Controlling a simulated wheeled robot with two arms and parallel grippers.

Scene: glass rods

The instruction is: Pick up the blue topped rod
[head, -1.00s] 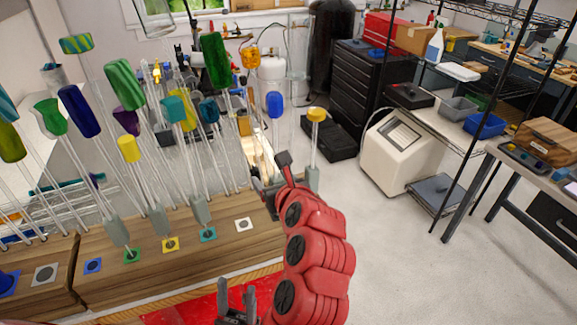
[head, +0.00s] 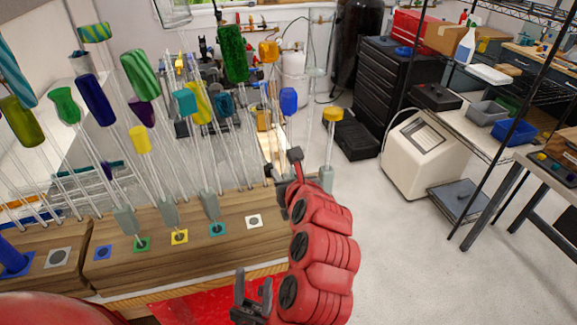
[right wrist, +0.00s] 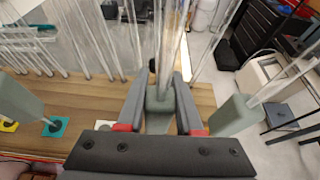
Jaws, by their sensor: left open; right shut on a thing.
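The blue topped rod has a bright blue cap (head: 288,101) on a thin clear glass shaft, at the right end of the wooden stand (head: 220,240). My right gripper (head: 283,192) is low at this rod. In the right wrist view its two fingers (right wrist: 160,92) are closed on a grey block (right wrist: 159,101) at the foot of a clear shaft, which appears to be this rod. The cap is out of that view. My left gripper (head: 252,298) is open and empty, in front of the stand, over a red surface.
The yellow topped rod (head: 332,115) stands close right of the blue one. Several other glass rods, with green (head: 233,53), teal (head: 185,101) and dark blue (head: 95,98) tops, crowd the left. Floor to the right is open, before a white machine (head: 418,150).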

